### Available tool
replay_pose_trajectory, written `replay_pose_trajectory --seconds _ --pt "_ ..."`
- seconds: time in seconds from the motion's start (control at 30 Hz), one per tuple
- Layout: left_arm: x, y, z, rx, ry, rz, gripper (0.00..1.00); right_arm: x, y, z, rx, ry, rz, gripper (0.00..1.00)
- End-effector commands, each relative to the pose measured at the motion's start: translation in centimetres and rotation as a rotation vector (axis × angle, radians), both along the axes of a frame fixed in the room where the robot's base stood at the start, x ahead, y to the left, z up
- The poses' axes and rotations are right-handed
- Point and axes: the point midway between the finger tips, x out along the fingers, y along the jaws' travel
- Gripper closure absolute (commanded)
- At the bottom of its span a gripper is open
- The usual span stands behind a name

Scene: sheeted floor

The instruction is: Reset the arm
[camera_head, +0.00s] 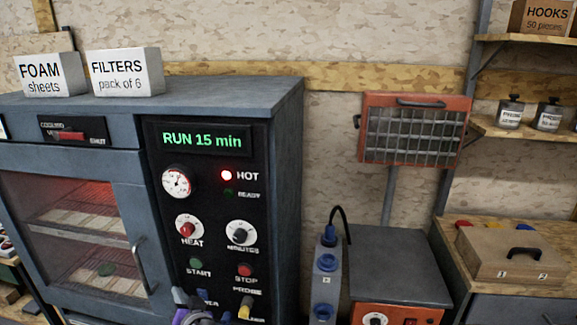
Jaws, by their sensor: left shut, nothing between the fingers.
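My left gripper (188,301) shows at the bottom edge of the head view, in front of the lower part of the oven's control panel. It is shut and empty. Only its grey and purple end shows, and the rest of the arm is below the picture. The oven (290,150) is a large grey cabinet with a glass door at left. Its display (204,139) reads "RUN 15 min" in green, and the red HOT lamp (226,175) is lit. My right gripper is not in view.
FOAM (50,86) and FILTERS (128,84) boxes stand on the oven. A blue-grey post with sockets (326,285) stands right of it, beside a low grey-topped unit (395,260). A wooden box (510,255) lies on the right bench. An orange-framed grille (414,130) hangs behind.

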Motion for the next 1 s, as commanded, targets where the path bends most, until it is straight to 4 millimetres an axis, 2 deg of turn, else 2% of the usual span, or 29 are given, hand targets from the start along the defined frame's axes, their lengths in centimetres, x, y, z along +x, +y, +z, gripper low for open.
replay_pose_trajectory --seconds 0.03,0.13,0.23,0.4,0.5,0.6,0.7,1.0 --pt "-1.6 0.1 0.5 -0.039 0.032 0.015 1.00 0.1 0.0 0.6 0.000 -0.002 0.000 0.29" --pt "-5.7 -0.4 0.3 -0.148 0.136 0.037 1.00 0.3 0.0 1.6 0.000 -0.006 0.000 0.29" --pt "-10.3 -1.9 -0.5 -0.283 0.258 0.032 1.00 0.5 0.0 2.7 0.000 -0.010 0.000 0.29" --pt "-17.7 -6.5 -2.3 -0.517 0.446 -0.055 1.00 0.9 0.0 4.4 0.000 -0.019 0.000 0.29" --pt "-21.0 -9.6 -3.0 -0.632 0.524 -0.132 1.00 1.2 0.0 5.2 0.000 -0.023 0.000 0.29" --pt "-23.2 -12.0 -3.4 -0.717 0.572 -0.203 1.00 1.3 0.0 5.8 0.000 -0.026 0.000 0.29" --pt "-24.4 -13.6 -3.6 -0.765 0.597 -0.250 1.00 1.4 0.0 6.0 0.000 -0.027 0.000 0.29" --pt "-24.8 -14.1 -3.7 -0.784 0.606 -0.267 1.00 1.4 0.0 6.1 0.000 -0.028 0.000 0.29"
